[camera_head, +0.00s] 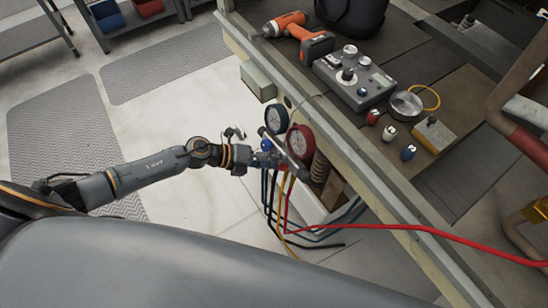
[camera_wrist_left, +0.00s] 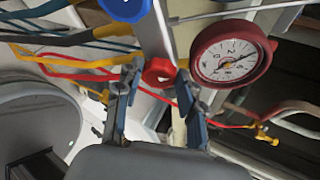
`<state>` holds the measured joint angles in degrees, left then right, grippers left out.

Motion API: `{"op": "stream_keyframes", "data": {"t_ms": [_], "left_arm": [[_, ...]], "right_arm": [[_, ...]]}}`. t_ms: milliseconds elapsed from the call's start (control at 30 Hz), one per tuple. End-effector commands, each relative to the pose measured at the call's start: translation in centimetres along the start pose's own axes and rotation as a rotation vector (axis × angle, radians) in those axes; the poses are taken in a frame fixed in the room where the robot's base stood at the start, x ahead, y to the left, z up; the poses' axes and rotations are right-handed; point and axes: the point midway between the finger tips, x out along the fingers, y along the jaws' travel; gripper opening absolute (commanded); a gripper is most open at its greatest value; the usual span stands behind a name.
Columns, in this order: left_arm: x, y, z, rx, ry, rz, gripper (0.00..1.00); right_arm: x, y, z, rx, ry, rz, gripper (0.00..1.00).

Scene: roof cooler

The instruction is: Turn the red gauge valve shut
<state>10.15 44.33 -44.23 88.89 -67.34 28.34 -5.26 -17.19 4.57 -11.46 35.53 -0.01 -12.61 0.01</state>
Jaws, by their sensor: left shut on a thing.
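The red gauge (camera_head: 300,142) hangs at the near edge of the workbench, next to the blue gauge (camera_head: 277,118). In the left wrist view the red gauge (camera_wrist_left: 228,56) shows its white dial at the upper right. The red valve knob (camera_wrist_left: 158,71) sits between the two fingers of my left gripper (camera_wrist_left: 160,88), which is shut on it. A blue knob (camera_wrist_left: 125,8) is at the top of the wrist view. My right gripper is not in view.
Blue, yellow and red hoses (camera_head: 285,205) hang below the manifold; a red hose (camera_head: 420,229) runs right. On the workbench (camera_head: 440,95) are an orange drill (camera_head: 300,38), a grey control box (camera_head: 353,78) and small fittings. Open floor lies left.

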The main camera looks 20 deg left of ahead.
Motion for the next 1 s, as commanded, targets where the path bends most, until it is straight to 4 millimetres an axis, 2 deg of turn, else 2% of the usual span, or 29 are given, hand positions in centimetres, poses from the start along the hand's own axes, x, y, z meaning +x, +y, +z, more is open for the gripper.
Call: {"op": "stream_keyframes", "data": {"t_ms": [667, 700, 767, 1000], "left_arm": [[0.05, 0.23, -0.28, 0.054, 0.002, 0.023, 0.07], [0.05, 0.24, -0.29, 0.054, 0.002, 0.023, 0.47], [0.05, 0.22, -0.29, 0.054, 0.002, 0.023, 0.59], [0.02, 0.07, -0.13, 0.053, -0.001, 0.021, 0.61]], "right_arm": [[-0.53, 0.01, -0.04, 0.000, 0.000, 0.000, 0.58], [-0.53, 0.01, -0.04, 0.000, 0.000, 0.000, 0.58], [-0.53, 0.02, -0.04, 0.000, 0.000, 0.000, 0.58], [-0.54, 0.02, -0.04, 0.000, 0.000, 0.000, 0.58]]}}
